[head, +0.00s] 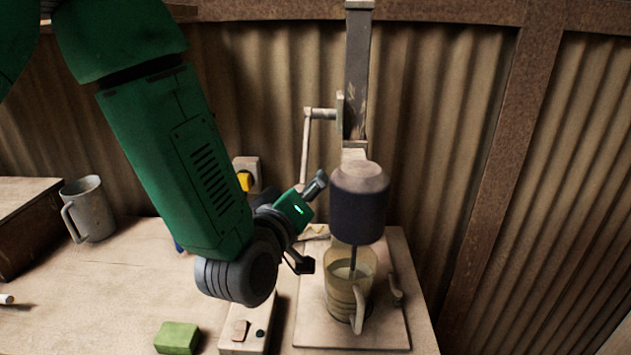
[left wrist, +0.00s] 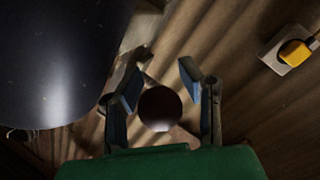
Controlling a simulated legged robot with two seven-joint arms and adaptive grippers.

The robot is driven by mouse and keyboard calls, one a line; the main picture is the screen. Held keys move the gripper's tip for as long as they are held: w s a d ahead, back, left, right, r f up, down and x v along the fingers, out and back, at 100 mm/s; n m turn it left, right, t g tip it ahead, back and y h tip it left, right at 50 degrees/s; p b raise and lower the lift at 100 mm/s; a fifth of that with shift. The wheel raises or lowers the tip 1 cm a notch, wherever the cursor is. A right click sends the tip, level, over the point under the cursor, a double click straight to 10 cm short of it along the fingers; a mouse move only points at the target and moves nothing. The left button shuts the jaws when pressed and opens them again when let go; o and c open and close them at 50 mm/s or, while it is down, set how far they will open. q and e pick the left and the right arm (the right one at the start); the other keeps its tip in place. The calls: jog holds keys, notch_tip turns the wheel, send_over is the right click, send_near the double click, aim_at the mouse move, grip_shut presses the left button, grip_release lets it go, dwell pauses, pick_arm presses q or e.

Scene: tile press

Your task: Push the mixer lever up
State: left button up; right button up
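The mixer has a tall grey post (head: 357,75) and a dark motor head (head: 358,205) over a glass jug (head: 345,285) of pale liquid. Its lever (head: 304,148) hangs down from a pivot on the post's left side, and its lower end is hidden behind my left gripper (head: 311,226). In the left wrist view, a dark round knob (left wrist: 160,106), seemingly the lever's end, shows between the two spread fingers of that gripper (left wrist: 163,88). There seems to be a gap at the right finger; contact at the left one is unclear. My right gripper is out of view.
The motor head stands close to the right of my left gripper and fills the upper left of the wrist view. A grey mug (head: 90,208), a green block (head: 177,338) and a switch box (head: 245,335) stand on the table. A socket with a yellow plug (head: 244,181) is behind.

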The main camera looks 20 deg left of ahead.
pick_arm(q)
jog(key=shift+s+a, duration=0.1)
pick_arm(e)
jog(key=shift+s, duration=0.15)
pick_arm(q)
jog(key=c, duration=0.6)
grip_shut()
jog(key=shift+r, duration=0.1)
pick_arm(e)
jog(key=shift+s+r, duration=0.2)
